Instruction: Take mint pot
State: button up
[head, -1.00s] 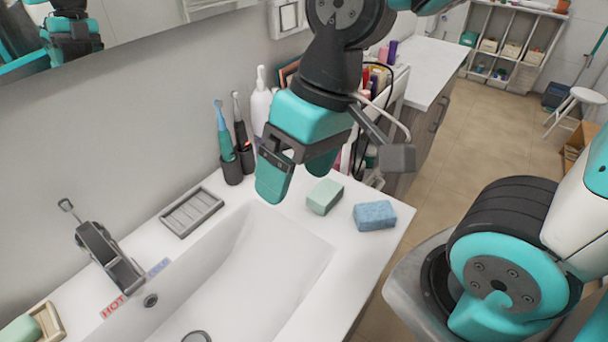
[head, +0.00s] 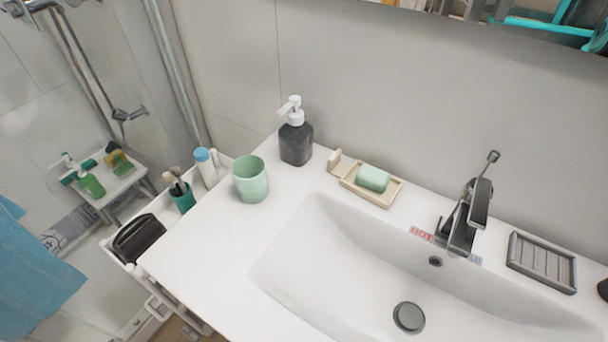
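A mint-green cup (head: 251,180) stands upright on the white counter, left of the sink; it is the nearest match I see for the mint pot. A smaller, darker teal pot (head: 184,199) holds brushes and stands in the white cart at the counter's left end. I cannot tell from a label which one is the mint pot. My gripper is not in view.
A dark soap dispenser (head: 296,140) stands behind the cup. The cart (head: 134,262) also holds a blue-capped bottle (head: 206,168) and a black case (head: 138,239). The front-left counter is clear.

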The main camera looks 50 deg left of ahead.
aim_at(249, 172)
jog(key=z, duration=0.5)
jog(key=k, duration=1.4)
jog(key=u, duration=1.9)
jog(key=i, duration=1)
jog(key=u, duration=0.05)
